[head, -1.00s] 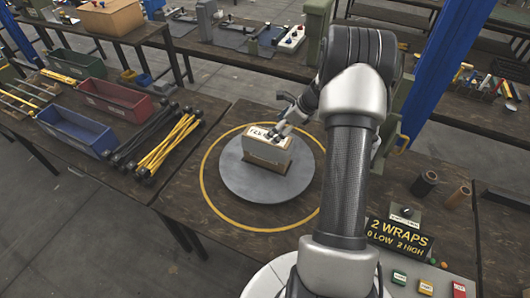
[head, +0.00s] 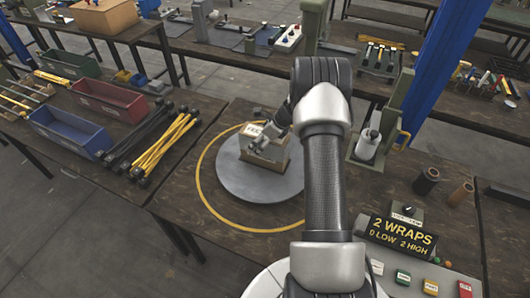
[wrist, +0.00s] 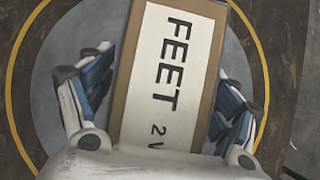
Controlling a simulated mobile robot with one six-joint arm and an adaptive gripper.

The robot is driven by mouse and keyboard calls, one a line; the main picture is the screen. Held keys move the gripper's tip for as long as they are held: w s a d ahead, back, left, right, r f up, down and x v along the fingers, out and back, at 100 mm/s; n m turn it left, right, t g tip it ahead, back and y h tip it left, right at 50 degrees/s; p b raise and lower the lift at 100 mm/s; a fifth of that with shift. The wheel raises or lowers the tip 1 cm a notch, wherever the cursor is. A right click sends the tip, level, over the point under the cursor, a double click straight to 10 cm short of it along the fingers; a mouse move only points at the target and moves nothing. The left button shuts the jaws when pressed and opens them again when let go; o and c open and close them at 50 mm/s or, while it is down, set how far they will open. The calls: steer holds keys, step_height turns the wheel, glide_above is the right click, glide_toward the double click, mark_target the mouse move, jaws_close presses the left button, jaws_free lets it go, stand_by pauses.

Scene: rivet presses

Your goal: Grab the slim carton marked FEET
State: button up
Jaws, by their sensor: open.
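The slim carton marked FEET (head: 264,152) stands on a round grey turntable (head: 240,187) on the dark wooden bench. In the wrist view the carton (wrist: 168,70) shows its brown top with a white label reading FEET, lying between the two fingers. My gripper (wrist: 165,95) is open, with one finger on each side of the carton and a gap showing at the left finger. In the head view my gripper (head: 268,145) is over the carton and hides part of it.
A yellow ring (head: 204,190) surrounds the turntable. Black and yellow rods (head: 165,142) lie left of it, beside blue (head: 68,130) and red (head: 110,99) bins. A sign reading 2 WRAPS (head: 402,238) and coloured buttons stand at the right front. A green press (head: 400,110) stands behind on the right.

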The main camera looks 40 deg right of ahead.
steer(key=shift+r, duration=0.1)
jaws_close()
stand_by(1.0)
